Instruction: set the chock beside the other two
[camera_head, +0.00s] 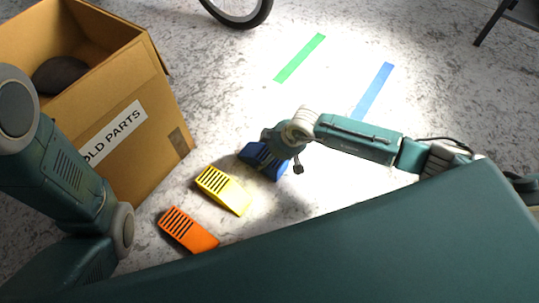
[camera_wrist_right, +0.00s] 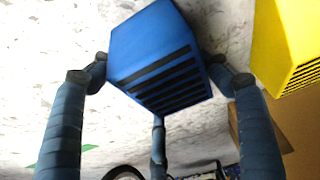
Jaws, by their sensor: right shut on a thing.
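The blue chock (camera_head: 260,162) is in the grasp of my right gripper (camera_head: 279,152), whose fingers stand around it in the right wrist view (camera_wrist_right: 160,76). There the blue chock (camera_wrist_right: 155,45) shows its slotted face, with a finger on either side. The yellow chock (camera_head: 224,190) and the orange chock (camera_head: 187,230) lie on the floor in a slanting row, and the blue one is just up and right of the yellow one, at a similar slant. I cannot tell whether the blue chock touches the floor. My left gripper is out of view; only its arm shows.
A cardboard box (camera_head: 172,112) labelled OLD PARTS, with a dark round thing (camera_head: 60,75) inside, stands left of the chocks. A green strip (camera_head: 300,58) and a blue strip (camera_head: 373,90) mark the floor. A wheel (camera_head: 240,18) shows at the top.

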